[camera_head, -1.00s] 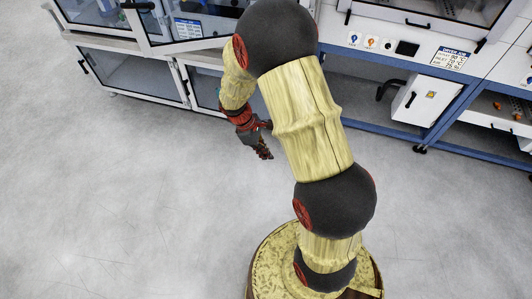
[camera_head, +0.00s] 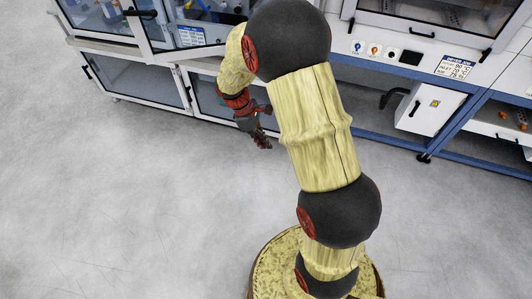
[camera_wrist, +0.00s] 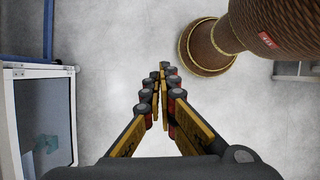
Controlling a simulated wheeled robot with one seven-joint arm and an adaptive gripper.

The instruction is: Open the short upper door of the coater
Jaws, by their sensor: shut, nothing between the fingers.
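The white-framed unit at the upper left of the head view has glazed upper doors (camera_head: 103,17) above lower glazed cabinets. I cannot tell for certain that this is the coater. A black bar handle (camera_head: 140,12) shows at the top edge of the picture. The frame around it runs at a slant, as if a door panel stands out at an angle; its top is cut off. My gripper (camera_head: 262,141) hangs low in front of the lower cabinets, pointing down, apart from any handle. The wrist view shows its fingers (camera_wrist: 161,76) together and empty above bare floor.
Lower glazed doors (camera_head: 130,80) stand close behind my gripper. A white-framed glass panel (camera_wrist: 45,115) is at the left of the wrist view. To the right, a blue-framed bench (camera_head: 440,150) carries a white box (camera_head: 428,108) and a control panel. The grey floor at left is clear.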

